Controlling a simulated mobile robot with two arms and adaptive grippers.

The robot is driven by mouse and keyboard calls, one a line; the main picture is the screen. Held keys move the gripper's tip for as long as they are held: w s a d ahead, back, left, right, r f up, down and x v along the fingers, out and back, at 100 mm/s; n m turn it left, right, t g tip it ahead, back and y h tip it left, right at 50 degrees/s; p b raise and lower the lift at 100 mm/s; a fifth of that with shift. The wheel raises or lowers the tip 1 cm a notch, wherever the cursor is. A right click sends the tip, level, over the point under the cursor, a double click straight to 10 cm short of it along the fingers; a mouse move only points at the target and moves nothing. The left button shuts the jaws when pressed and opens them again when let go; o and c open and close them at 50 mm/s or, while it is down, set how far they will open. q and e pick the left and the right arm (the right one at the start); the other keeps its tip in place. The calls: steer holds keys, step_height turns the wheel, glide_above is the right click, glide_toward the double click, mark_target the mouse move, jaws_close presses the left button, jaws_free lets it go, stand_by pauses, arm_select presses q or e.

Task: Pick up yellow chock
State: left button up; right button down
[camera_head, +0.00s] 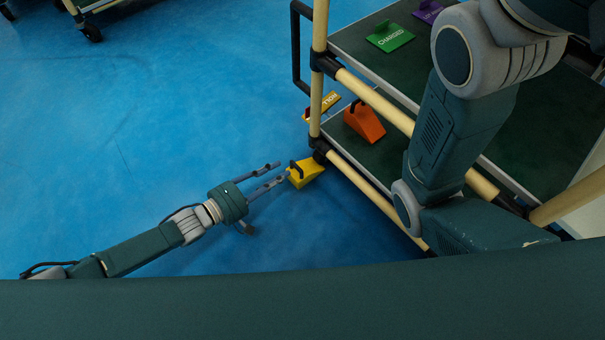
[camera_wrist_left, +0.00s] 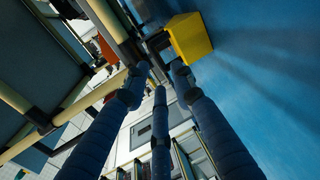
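The yellow chock (camera_head: 309,173) is on the blue floor beside the lower corner of the rack, with a dark handle on its left side. Whether a fingertip touches the handle I cannot tell. My right gripper is out of view.
The rack (camera_head: 366,172) with tan tube rails stands right of the chock.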

mark_target(294, 166)
arm_select(q)
steer(key=b+x, duration=0.3)
steer(key=x, duration=0.1)
steer(key=shift+s+d+f+b, duration=0.1)
steer(key=shift+d+f+b, duration=0.05)
steer(key=shift+d+b, duration=0.25)
steer(key=shift+d, duration=0.2)
steer(key=shift+c, duration=0.5)
jaws_close()
steer(key=shift+r, duration=0.2)
